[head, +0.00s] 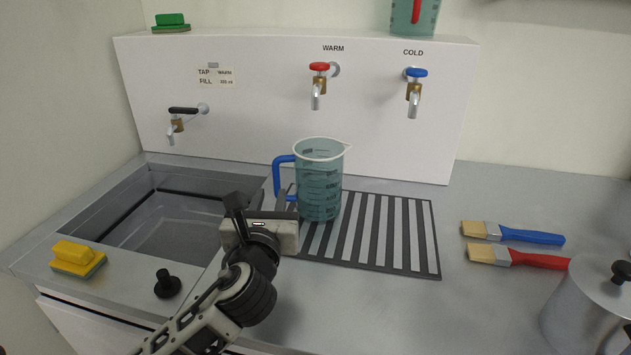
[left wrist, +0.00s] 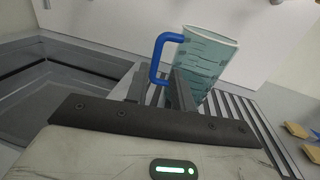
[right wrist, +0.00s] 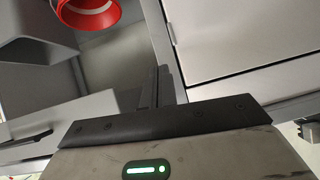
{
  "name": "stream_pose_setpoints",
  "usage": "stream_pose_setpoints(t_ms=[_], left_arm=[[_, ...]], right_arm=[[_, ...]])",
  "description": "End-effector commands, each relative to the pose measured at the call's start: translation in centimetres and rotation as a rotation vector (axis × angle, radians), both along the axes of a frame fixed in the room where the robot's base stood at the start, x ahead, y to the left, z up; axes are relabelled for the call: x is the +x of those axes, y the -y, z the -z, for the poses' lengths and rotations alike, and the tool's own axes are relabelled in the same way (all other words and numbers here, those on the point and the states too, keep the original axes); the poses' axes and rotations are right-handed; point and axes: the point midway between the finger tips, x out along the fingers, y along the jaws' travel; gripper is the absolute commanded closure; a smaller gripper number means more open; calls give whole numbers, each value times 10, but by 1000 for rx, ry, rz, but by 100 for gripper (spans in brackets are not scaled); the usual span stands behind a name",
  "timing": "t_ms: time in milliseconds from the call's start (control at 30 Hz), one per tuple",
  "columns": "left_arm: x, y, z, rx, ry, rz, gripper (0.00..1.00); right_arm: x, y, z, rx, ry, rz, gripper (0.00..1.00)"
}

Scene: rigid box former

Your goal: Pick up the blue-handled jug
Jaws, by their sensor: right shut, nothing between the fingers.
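The blue-handled jug (head: 320,185) is a clear teal measuring jug with a white rim. It stands upright on the striped drain mat, its blue handle (head: 280,176) on its left side. The jug also shows in the left wrist view (left wrist: 205,62), with the handle (left wrist: 155,55) at its left. My left gripper (head: 259,198) is just in front of the handle. Its two fingers (left wrist: 158,88) are apart, and the handle's lower part shows just beyond the gap between them. Whether a finger touches the handle I cannot tell. My right gripper (right wrist: 158,88) is shut and empty, away from the jug.
The striped mat (head: 424,262) lies right of the sink basin (head: 165,215). A yellow sponge (head: 77,258) and black knob (head: 167,284) are near the basin. Blue (head: 530,236) and red (head: 535,260) brushes and a metal pot (head: 585,315) are at right. Taps line the back panel.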

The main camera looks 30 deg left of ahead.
Motion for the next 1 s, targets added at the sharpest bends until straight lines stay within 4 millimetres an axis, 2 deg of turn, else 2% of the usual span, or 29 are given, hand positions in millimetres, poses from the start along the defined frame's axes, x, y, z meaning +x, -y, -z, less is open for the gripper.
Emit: stream_pose_setpoints(t_ms=[100, 300, 533, 800, 1000], left_arm=[[25, -12, -2, 1, 3, -3, 76], [53, -25, -1, -2, 1, -2, 76], [67, -32, -1, -2, 2, -3, 76], [101, -49, -1, -3, 1, -1, 76], [106, -52, -1, -2, 0, 0, 76]], right_arm=[[-4, 0, 3, -2, -12, -1, 100], [-4, 0, 3, -3, -12, -1, 100], [-2, 0, 2, -4, -7, -2, 100], [-2, 0, 2, -4, -6, -2, 100], [-2, 0, 2, -3, -6, -2, 100]])
